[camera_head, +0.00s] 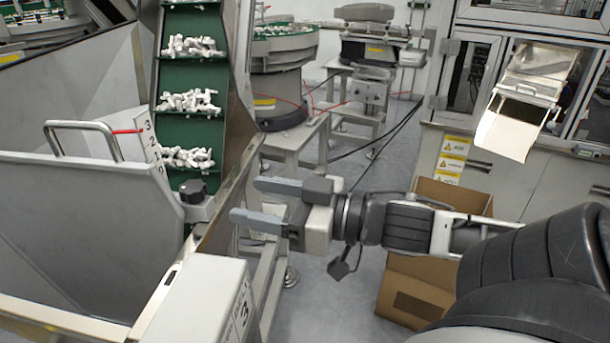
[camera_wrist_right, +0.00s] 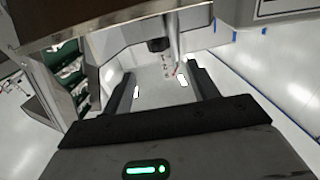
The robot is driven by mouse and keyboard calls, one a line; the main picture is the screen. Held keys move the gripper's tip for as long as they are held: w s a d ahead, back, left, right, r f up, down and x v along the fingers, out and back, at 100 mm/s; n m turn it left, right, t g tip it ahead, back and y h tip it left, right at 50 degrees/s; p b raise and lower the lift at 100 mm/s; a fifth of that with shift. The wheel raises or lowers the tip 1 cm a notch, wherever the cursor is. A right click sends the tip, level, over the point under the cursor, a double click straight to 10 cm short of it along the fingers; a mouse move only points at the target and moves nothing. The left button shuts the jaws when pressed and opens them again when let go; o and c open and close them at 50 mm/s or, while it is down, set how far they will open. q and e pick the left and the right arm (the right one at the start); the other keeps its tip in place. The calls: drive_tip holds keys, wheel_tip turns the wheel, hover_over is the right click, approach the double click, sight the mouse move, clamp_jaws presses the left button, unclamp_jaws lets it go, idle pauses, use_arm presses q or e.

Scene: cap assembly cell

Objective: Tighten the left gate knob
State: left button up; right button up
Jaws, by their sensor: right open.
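The black gate knob (camera_head: 192,188) sits on a bracket at the foot of the green conveyor, beside the grey hopper wall. It also shows in the right wrist view as a dark knob (camera_wrist_right: 158,44), beyond the fingers and between their lines. My right gripper (camera_head: 246,203) is open and empty, with its fingers pointing left toward the knob. A clear gap lies between the fingertips and the knob. In the right wrist view the two fingers (camera_wrist_right: 162,85) stand apart with nothing between them. My left gripper is not in view.
A red pointer (camera_head: 127,131) stands at a numbered scale (camera_head: 152,150). The green conveyor (camera_head: 190,75) carries white parts. A metal frame rail (camera_head: 222,195) runs beside the knob. A cardboard box (camera_head: 418,285) stands below my right arm. A white numbered housing (camera_head: 195,300) is in front.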

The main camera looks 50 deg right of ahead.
use_arm(q)
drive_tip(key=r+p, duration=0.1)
drive_tip(key=p, duration=0.1)
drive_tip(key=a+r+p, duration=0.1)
drive_tip(key=p, duration=0.2)
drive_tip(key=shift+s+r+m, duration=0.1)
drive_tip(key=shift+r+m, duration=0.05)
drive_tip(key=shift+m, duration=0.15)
use_arm(e)
drive_tip(key=v, duration=0.6)
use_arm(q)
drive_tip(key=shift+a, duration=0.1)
